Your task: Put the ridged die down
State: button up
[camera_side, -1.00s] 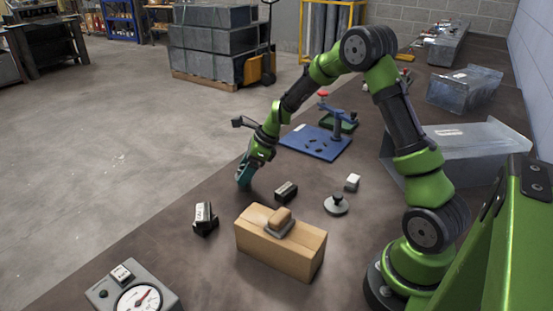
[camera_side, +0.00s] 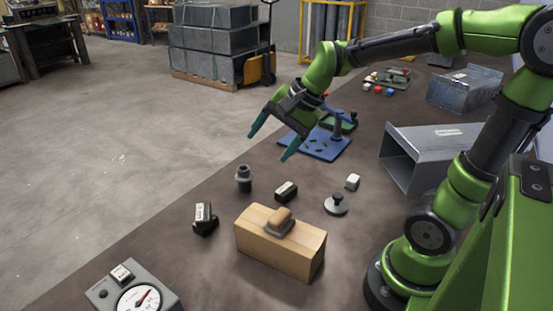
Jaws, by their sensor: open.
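A dark, stepped round piece, which looks like the ridged die (camera_side: 244,180), stands upright on the brown table (camera_side: 180,240) near its left edge. My gripper (camera_side: 270,147) is above and to the right of it in the picture, clear of the piece. Its two teal fingers are spread wide with nothing between them. The ridges on the die are too small to make out.
Black blocks with pale labels (camera_side: 204,217) (camera_side: 286,191), a white cube (camera_side: 352,181) and a grey knobbed disc (camera_side: 336,204) stand nearby. A wooden block (camera_side: 280,248), dial gauge (camera_side: 137,298), blue plate (camera_side: 313,146) and metal duct (camera_side: 430,150) surround them.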

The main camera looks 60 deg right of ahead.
jog(key=s+a+r+n+t, duration=0.1)
jog(key=s+a+n, duration=0.2)
jog(key=s+n, duration=0.7)
jog(key=shift+a+h, duration=0.25)
jog(key=shift+h, duration=0.15)
jog(key=shift+r, duration=0.15)
